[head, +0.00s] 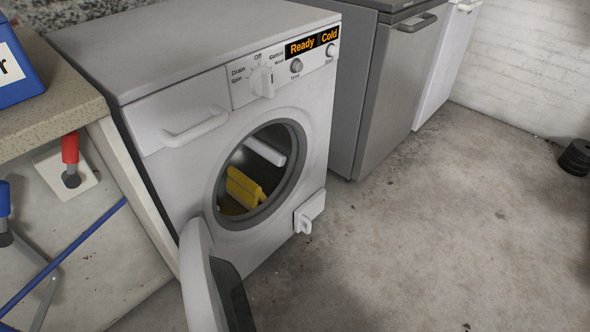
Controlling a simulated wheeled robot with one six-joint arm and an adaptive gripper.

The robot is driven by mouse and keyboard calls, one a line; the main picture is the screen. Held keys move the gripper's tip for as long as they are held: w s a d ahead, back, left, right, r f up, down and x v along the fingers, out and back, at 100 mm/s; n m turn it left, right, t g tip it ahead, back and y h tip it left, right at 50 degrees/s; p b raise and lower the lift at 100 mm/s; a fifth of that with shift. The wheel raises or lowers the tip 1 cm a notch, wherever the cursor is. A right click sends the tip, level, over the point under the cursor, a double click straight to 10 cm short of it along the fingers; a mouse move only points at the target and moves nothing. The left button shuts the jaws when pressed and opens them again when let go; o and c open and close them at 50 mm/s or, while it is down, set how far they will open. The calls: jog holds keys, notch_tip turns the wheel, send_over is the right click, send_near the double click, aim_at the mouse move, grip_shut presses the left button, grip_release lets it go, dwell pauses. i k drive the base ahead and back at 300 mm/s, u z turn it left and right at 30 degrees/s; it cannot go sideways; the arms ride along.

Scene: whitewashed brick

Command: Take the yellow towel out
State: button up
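The yellow towel (244,188) lies inside the drum of the white washing machine (175,95). It looks folded or bunched and rests low in the drum, behind the round opening (291,180). The machine's round door (203,280) stands open, swung out to the lower left. A pale bar-like shape (265,151) shows in the upper part of the drum. The display reads "Ready" and "Cold". My gripper is not in view.
A small flap (309,212) sticks out at the machine's lower right front. A counter (45,112) with a blue box (15,75) adjoins on the left. A grey appliance (395,95) stands to the right.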

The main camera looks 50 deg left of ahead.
aim_at(242, 188)
jog(key=u, duration=0.15)
jog(key=i, duration=0.9)
jog(key=u, duration=1.3)
jog(key=i, duration=0.6)
jog(key=u, duration=0.65)
